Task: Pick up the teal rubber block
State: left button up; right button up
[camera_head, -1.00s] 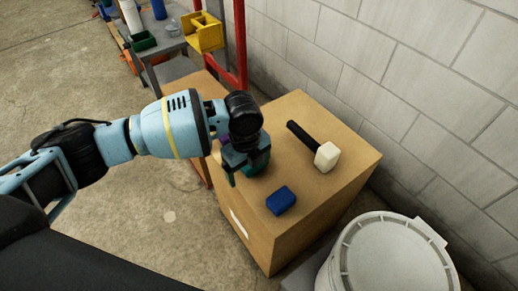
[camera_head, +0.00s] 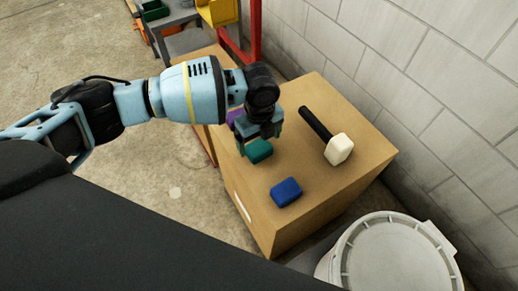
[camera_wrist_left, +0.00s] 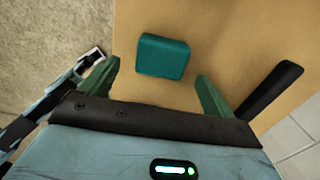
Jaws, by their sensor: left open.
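The teal rubber block (camera_head: 259,151) lies on top of the tan box near its left edge. It shows whole in the left wrist view (camera_wrist_left: 163,56), between and just ahead of the fingertips. My left gripper (camera_head: 259,141) is over the block in the head view, its fingers pointing down and partly hiding it. In the left wrist view my left gripper (camera_wrist_left: 158,70) is open and empty, one green finger on each side of the block, with gaps to both. My right gripper is not in view.
The tan box (camera_head: 327,190) also holds a blue block (camera_head: 286,192), a mallet with a white head (camera_head: 339,149), and a purple block (camera_head: 233,118) partly behind my gripper. A white lidded bucket (camera_head: 400,255) stands at the front right. A block wall (camera_head: 420,90) runs behind.

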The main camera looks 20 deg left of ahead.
aim_at(259, 147)
pick_arm(q)
notch_tip(259, 147, down, 5)
jog(key=shift+w+r+b, duration=0.1)
jog(key=shift+b, duration=0.3)
jog(key=shift+c, duration=0.3)
jog(key=c, duration=1)
